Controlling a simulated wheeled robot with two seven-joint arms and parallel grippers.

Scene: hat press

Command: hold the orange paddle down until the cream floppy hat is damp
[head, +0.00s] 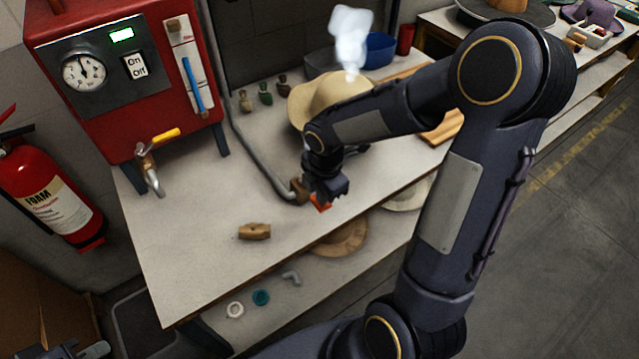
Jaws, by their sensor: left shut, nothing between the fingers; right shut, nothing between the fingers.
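The cream floppy hat (319,94) sits on the bench, partly hidden behind my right arm. A white puff of steam (350,40) hangs above it. The orange paddle (321,203) shows as a small piece under my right gripper (328,190), at the end of a grey pipe. My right gripper is shut with nothing in it. It is right over the paddle and seems to touch it; how far down the paddle is, I cannot tell. My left gripper (85,350) is shut and empty at the bottom left corner, mostly cut off, away from the bench.
A red boiler (130,70) with a gauge, switch and yellow-handled tap (150,160) stands at the bench's left. A wooden block (254,231) lies near the front. Hats and small parts lie on the lower shelf. A fire extinguisher (50,190) hangs at left.

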